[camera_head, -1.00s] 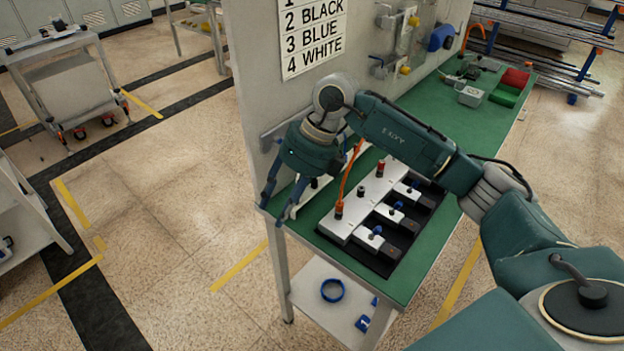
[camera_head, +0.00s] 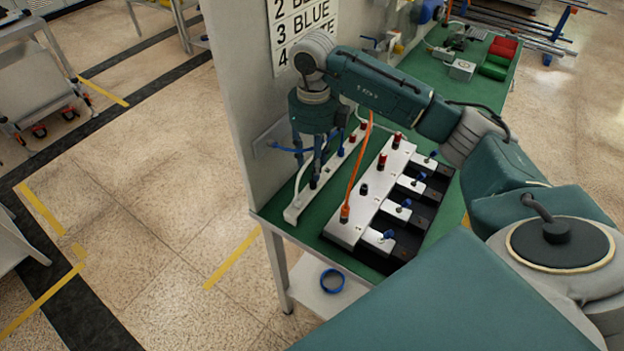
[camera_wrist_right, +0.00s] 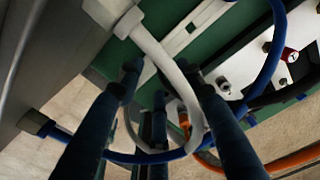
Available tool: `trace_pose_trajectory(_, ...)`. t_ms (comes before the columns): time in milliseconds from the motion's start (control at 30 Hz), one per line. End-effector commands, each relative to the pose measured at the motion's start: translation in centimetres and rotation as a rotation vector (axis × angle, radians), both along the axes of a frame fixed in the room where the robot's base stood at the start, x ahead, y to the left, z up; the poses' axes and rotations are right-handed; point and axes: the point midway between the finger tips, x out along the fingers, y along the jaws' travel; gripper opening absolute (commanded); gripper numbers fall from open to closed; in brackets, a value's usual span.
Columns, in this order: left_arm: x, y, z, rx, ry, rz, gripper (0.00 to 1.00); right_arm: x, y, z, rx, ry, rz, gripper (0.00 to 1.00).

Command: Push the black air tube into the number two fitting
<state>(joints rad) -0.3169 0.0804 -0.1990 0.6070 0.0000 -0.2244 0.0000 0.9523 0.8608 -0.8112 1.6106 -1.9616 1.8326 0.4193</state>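The white manifold (camera_head: 372,208) lies on the green bench. An orange tube (camera_head: 356,170) stands in its near-end fitting. The number two fitting appears to be the short black one (camera_head: 364,189) behind it; no tube shows in it. I cannot make out the black air tube for certain. My right gripper (camera_head: 308,174) points down over the near end of a white rail (camera_head: 300,204), by a dark stub (camera_head: 313,184). In the right wrist view its fingers (camera_wrist_right: 158,74) are apart, and no held tube shows between their tips. My left gripper is not in view.
A white tube (camera_wrist_right: 160,55) and a blue tube (camera_wrist_right: 275,65) loop close around my right fingers. A wall panel (camera_head: 240,70) with a number-and-colour sign (camera_head: 305,28) stands left of the bench. Red and green bins (camera_head: 497,66) are at the far end.

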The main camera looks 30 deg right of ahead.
Motion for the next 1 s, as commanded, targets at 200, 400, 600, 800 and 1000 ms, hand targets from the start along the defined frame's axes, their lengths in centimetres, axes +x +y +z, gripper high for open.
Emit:
trace_pose_trajectory(200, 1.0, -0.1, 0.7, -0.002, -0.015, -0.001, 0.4, -0.1, 0.0, -1.8, 0.001, 0.002, 0.0, 0.37)
trace_pose_trajectory(400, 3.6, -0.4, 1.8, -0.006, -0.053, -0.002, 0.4, -0.1, 0.1, -4.8, 0.002, 0.002, 0.001, 0.37)
trace_pose_trajectory(600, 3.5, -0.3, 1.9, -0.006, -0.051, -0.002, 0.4, 0.0, 0.1, -6.0, 0.001, -0.001, 0.002, 0.37)
trace_pose_trajectory(800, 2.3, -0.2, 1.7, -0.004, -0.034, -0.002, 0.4, 0.0, 0.1, -6.0, 0.0, -0.002, 0.002, 0.29)
trace_pose_trajectory(1000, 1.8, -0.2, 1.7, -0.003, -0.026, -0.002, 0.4, 0.0, 0.1, -6.0, 0.0, -0.002, 0.002, 0.0)
